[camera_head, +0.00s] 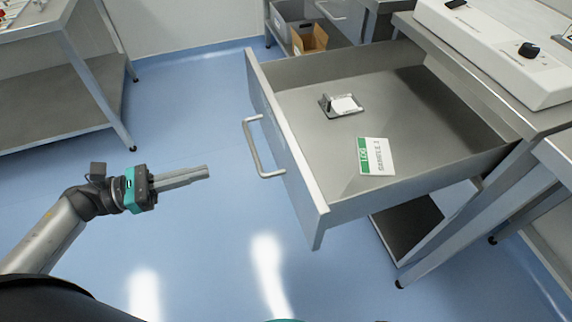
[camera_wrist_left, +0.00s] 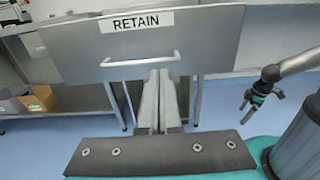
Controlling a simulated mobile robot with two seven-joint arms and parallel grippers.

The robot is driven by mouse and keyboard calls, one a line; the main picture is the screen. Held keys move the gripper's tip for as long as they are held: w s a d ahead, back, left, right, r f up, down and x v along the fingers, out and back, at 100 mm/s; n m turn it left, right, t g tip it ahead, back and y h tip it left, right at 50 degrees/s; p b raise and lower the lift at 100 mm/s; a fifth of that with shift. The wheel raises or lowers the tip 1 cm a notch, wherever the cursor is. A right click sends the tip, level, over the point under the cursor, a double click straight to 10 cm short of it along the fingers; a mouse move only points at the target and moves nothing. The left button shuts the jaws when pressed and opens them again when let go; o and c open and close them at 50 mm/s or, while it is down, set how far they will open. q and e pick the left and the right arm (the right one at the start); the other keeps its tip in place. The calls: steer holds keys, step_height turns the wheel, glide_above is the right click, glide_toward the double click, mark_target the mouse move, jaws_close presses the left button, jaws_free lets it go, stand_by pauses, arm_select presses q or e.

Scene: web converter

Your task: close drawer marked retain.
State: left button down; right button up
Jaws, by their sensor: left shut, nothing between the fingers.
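The drawer marked RETAIN is pulled far out of the grey bench in the head view. Its front panel (camera_head: 290,150) bears a bar handle (camera_head: 262,148). In the left wrist view the front (camera_wrist_left: 215,45) shows the RETAIN label (camera_wrist_left: 137,22) and the handle (camera_wrist_left: 141,60). My left gripper (camera_head: 207,171) is shut and empty, left of the handle and apart from it in the head view. Its closed fingers (camera_wrist_left: 160,76) point toward the drawer front in the wrist view. My right gripper (camera_wrist_left: 262,103) shows small at the right there, its fingers seemingly apart.
Inside the drawer lie a green-and-white card (camera_head: 376,156) and a small metal piece with a white label (camera_head: 342,104). A white device (camera_head: 497,50) sits on the bench top. A steel table (camera_head: 60,100) stands at the left. The blue floor before the drawer is clear.

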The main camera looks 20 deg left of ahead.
mark_target(279, 151)
arm_select(q)
steer(key=b+x, duration=0.1)
steer(key=x, duration=1.2)
steer(key=shift+w+d, duration=0.25)
steer(key=shift+w, duration=0.05)
arm_select(e)
steer(key=shift+w+a+r, duration=0.3)
steer(key=shift+w+r, duration=0.05)
steer(key=shift+r, duration=0.25)
steer(key=shift+w+a+r, duration=0.25)
steer(key=shift+w+r, duration=0.1)
steer(key=shift+r, duration=0.2)
arm_select(q)
steer(key=shift+d, duration=0.1)
